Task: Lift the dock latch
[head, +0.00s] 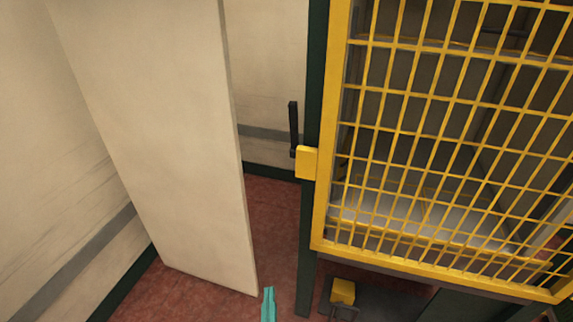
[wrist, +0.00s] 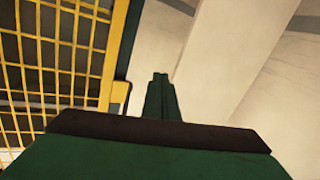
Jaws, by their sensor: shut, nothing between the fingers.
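The dock latch (head: 293,125) is a black upright lever on the dark green post, at the left side of a yellow mesh gate (head: 322,200). A yellow block (head: 307,162) sits at the lever's lower end. My gripper (head: 268,291) shows as teal fingers at the bottom of the head view, below and left of the latch and apart from it. In the wrist view my gripper's fingers (wrist: 160,78) are together and empty, to the right of the gate's yellow edge (wrist: 114,60). I cannot make out the lever clearly in the wrist view.
A tall cream panel (head: 180,150) stands to the left of the gate, with a gap of red floor (head: 272,220) between. A small yellow block (head: 343,291) is low beside the post. Behind the mesh is a grey surface.

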